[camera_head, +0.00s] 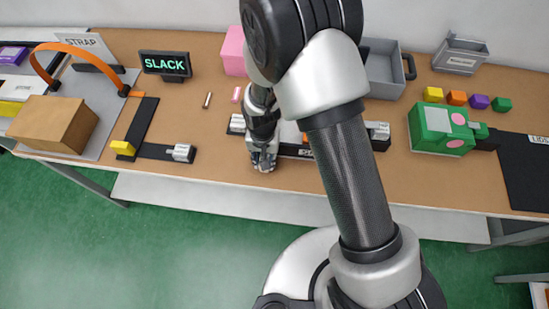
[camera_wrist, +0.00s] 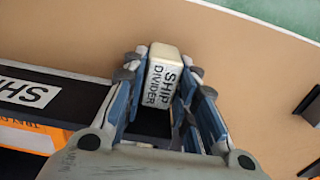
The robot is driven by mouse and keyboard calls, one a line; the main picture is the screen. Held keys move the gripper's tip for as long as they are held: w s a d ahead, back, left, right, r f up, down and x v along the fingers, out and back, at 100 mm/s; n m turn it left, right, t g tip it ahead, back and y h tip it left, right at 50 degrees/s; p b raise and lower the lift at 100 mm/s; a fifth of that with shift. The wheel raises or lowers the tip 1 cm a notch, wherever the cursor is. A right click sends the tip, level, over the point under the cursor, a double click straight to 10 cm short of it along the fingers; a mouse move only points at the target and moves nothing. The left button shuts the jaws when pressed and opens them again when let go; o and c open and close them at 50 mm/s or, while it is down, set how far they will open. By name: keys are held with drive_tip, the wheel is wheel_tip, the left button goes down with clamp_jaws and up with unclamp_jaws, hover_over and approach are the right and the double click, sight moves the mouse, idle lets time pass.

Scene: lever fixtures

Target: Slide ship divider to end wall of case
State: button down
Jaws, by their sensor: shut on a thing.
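The ship divider (camera_wrist: 162,80) is a pale block with black "SHIP DIVIDER" lettering in the wrist view. It sits between the two blue-padded fingers of my gripper (camera_wrist: 160,88), which are shut on it. A black rail or case edge with a white "SH…" label (camera_wrist: 22,92) runs to the left of the divider, with an orange piece below it. In the head view my gripper (camera_head: 263,160) is at the left part of the long dark case (camera_head: 296,150). My arm hides much of the case, and the divider cannot be made out there.
A black L-shaped fixture with a yellow block (camera_head: 123,148) stands to the left. Behind are a SLACK sign (camera_head: 165,64), a pink block (camera_head: 234,52) and a grey bin (camera_head: 384,70). A green box (camera_head: 438,129) is to the right. The table's front edge is close to my gripper.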

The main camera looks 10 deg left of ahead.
drive_tip(key=shift+a, duration=0.2)
drive_tip(key=c, duration=1.3)
unclamp_jaws()
drive_tip(key=shift+a, duration=0.1)
wheel_tip(320, 180, up, 12)
drive_tip(key=shift+r, duration=0.1)
